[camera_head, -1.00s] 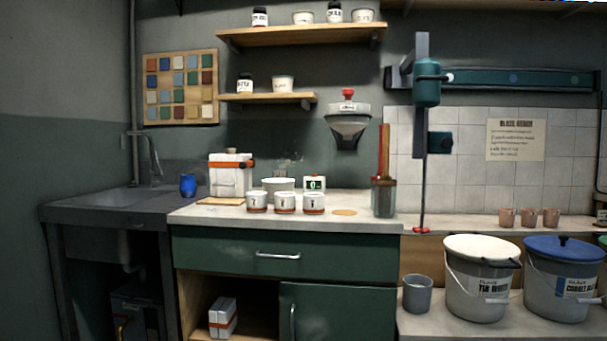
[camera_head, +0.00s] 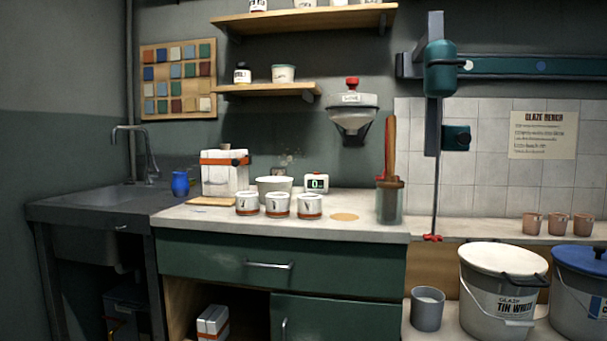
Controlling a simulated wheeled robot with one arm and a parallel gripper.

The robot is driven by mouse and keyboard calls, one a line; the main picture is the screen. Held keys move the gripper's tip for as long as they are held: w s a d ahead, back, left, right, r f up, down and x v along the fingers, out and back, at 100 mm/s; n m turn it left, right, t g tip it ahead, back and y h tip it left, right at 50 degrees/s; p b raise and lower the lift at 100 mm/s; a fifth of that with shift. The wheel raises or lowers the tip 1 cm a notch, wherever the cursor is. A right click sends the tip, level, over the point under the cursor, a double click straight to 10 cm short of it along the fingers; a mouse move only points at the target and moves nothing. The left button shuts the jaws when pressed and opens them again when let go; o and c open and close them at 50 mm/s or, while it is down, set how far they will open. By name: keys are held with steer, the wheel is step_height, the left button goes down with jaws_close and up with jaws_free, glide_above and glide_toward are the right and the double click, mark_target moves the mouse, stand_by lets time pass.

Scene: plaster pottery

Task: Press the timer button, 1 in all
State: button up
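The timer (camera_head: 316,183) is a small white box with a dark display showing a green digit. It stands on the pale counter (camera_head: 370,230), behind the right one of three white cups with orange bands (camera_head: 278,205) and right of a white bowl (camera_head: 274,185). Its lower part is partly hidden by that cup. My gripper is not in view.
A white box with an orange strap (camera_head: 224,175) and a blue cup (camera_head: 180,184) stand left. A hopper (camera_head: 352,115) hangs on the wall above. The counter's front strip is mostly clear.

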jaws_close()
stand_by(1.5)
